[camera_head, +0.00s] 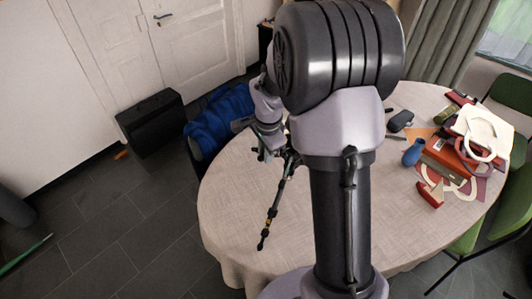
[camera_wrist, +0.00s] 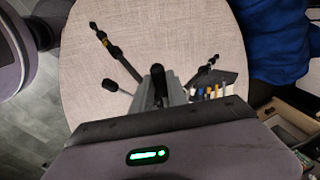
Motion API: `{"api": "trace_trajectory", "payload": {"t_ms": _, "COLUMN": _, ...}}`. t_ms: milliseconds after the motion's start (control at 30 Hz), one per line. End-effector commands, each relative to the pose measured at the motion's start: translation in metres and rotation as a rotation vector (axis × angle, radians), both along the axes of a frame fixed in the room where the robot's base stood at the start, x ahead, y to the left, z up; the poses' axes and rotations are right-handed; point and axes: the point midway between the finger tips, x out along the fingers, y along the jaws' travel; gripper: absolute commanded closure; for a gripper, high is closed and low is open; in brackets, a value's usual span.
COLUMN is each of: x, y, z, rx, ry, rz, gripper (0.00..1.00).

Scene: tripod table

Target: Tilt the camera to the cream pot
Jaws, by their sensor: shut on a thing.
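A black tripod (camera_head: 272,215) stands on the round table (camera_head: 228,205), left of my arm. One leg with yellow marks reaches toward the table's front edge. In the wrist view its legs (camera_wrist: 112,50) spread over the tabletop. My gripper (camera_head: 262,146) is at the tripod's top, partly hidden in the head view. In the wrist view my gripper (camera_wrist: 165,92) is shut on a dark upright piece with a rounded end (camera_wrist: 157,82), which looks like the tripod's handle. The camera on the tripod is not clearly seen. I cannot make out a cream pot in either view.
A blue jacket (camera_head: 218,115) hangs at the table's far left, by a black case (camera_head: 150,122). The table's front left is clear.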

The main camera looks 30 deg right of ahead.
Motion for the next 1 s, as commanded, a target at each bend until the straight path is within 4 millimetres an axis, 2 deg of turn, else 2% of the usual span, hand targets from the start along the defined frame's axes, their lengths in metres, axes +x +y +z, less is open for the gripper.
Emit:
{"api": "trace_trajectory", "payload": {"t_ms": 33, "x": -0.001, "y": 0.0, "z": 0.0, "rx": 0.001, "ry": 0.002, "rz": -0.001, "gripper": 1.0}}
{"api": "trace_trajectory", "payload": {"t_ms": 67, "x": -0.001, "y": 0.0, "z": 0.0, "rx": 0.001, "ry": 0.002, "rz": -0.001, "gripper": 0.79}}
{"api": "trace_trajectory", "payload": {"t_ms": 167, "x": -0.001, "y": 0.0, "z": 0.0, "rx": 0.001, "ry": 0.002, "rz": -0.001, "gripper": 0.6}}
{"api": "trace_trajectory", "payload": {"t_ms": 467, "x": -0.001, "y": 0.0, "z": 0.001, "rx": 0.001, "ry": 0.002, "rz": 0.0, "gripper": 0.59}}
{"api": "trace_trajectory", "payload": {"t_ms": 567, "x": -0.001, "y": 0.0, "z": 0.01, "rx": 0.001, "ry": 0.0, "rz": -0.001, "gripper": 0.59}}
{"api": "trace_trajectory", "payload": {"t_ms": 667, "x": -0.005, "y": 0.001, "z": 0.034, "rx": 0.0, "ry": -0.002, "rz": -0.001, "gripper": 0.59}}
{"api": "trace_trajectory", "payload": {"t_ms": 900, "x": -0.017, "y": 0.004, "z": 0.115, "rx": -0.001, "ry": -0.003, "rz": -0.001, "gripper": 0.59}}
{"api": "trace_trajectory", "payload": {"t_ms": 1000, "x": -0.022, "y": 0.005, "z": 0.142, "rx": -0.001, "ry": -0.002, "rz": 0.0, "gripper": 0.59}}
